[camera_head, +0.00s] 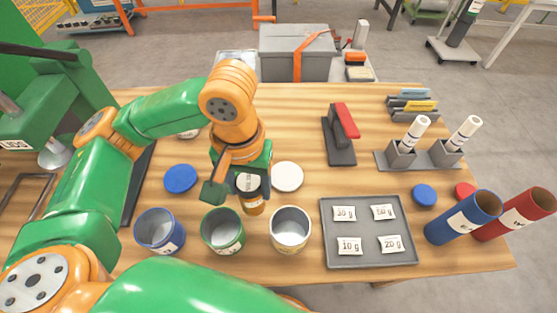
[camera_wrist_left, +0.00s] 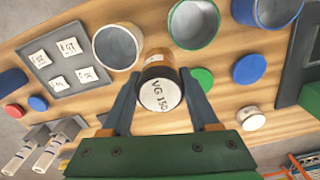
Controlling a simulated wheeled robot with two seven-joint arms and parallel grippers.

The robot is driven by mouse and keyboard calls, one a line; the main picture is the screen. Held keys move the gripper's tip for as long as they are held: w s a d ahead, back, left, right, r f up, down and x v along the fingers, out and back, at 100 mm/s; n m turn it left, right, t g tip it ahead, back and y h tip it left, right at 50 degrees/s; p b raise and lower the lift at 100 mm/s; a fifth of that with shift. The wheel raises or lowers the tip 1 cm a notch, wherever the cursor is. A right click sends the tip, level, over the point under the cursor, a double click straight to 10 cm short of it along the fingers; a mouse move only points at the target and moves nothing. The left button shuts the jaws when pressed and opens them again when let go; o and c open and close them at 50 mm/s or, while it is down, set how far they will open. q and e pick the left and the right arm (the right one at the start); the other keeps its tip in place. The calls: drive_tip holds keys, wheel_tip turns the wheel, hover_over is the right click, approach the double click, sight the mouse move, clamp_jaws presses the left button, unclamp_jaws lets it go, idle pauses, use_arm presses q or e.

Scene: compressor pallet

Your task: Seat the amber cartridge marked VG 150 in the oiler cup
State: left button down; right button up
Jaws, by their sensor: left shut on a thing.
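My left gripper (camera_head: 250,184) is shut on the amber cartridge (camera_head: 253,203), holding it over the table behind the green and cream tins. I cannot make out for sure which thing is the oiler cup; a green machine (camera_head: 35,125) with a metal cup-like part (camera_head: 54,154) stands at the far left. My right gripper is not in view.
Open blue (camera_head: 160,231), green (camera_head: 222,231) and cream (camera_head: 290,229) tins line the front edge. A grey tray (camera_head: 370,257) holds labelled packets. A white lid (camera_head: 287,176), a blue lid (camera_head: 180,178) and a red-handled tool (camera_head: 342,130) lie around. Blue and red tubes (camera_head: 464,217) are at right.

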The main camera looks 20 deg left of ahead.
use_arm(q)
drive_tip(key=w+f, duration=0.3)
drive_tip(key=w+a+f, duration=0.1)
drive_tip(key=w+f, duration=0.2)
drive_tip(key=f, duration=0.1)
drive_tip(key=w+a+f, duration=0.1)
drive_tip(key=w+f, duration=0.2)
drive_tip(key=shift+f, duration=0.5)
drive_tip(key=shift+f, duration=0.1)
drive_tip(key=shift+c, duration=0.7)
unclamp_jaws()
